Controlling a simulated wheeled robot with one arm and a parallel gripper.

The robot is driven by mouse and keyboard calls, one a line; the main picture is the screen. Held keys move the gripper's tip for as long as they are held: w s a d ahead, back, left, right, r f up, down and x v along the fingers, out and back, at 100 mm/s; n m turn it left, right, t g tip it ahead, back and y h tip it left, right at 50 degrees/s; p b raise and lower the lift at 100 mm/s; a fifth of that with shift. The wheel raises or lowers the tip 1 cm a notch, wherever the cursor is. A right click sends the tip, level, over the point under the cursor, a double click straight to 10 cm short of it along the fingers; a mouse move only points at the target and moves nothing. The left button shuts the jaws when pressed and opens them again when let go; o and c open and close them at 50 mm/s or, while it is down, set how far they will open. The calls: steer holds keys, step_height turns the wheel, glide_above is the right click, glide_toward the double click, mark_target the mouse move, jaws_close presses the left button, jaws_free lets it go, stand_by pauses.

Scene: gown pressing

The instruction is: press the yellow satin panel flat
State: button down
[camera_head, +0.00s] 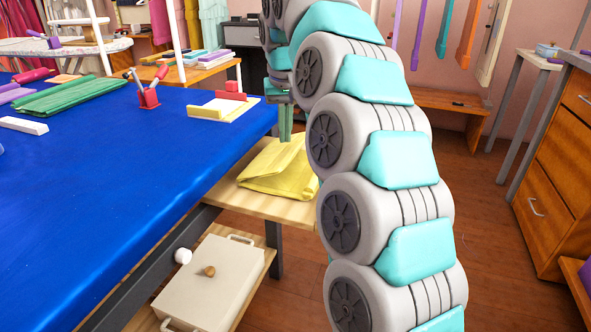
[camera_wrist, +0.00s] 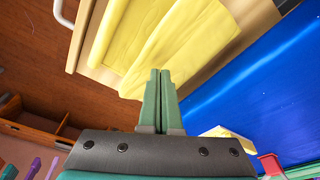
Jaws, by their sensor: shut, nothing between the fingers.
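The yellow satin panel (camera_head: 282,168) lies folded on a light wooden shelf (camera_head: 232,198) beside the blue table. Its folded layers also show in the wrist view (camera_wrist: 165,45). My gripper (camera_head: 286,130) is at the far edge of the panel in the head view, pointing down. In the wrist view my gripper (camera_wrist: 158,75) has its two green fingers together with nothing between them, and the tips overlap the edge of the panel. I cannot tell whether they touch the cloth. My arm hides part of the right side of the panel in the head view.
The blue table (camera_head: 110,190) fills the left, with a red pen holder (camera_head: 148,97) and a small tray (camera_head: 222,108) on it. A cream lidded box (camera_head: 207,285) sits on a lower shelf. Wooden drawers (camera_head: 548,170) stand at the right. The floor between is clear.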

mark_target(286, 150)
steer(key=shift+f+b, duration=1.05)
steer(key=shift+f, duration=1)
step_height(286, 150, up, 8)
steer(key=p, duration=0.5)
steer(key=shift+p, duration=0.3)
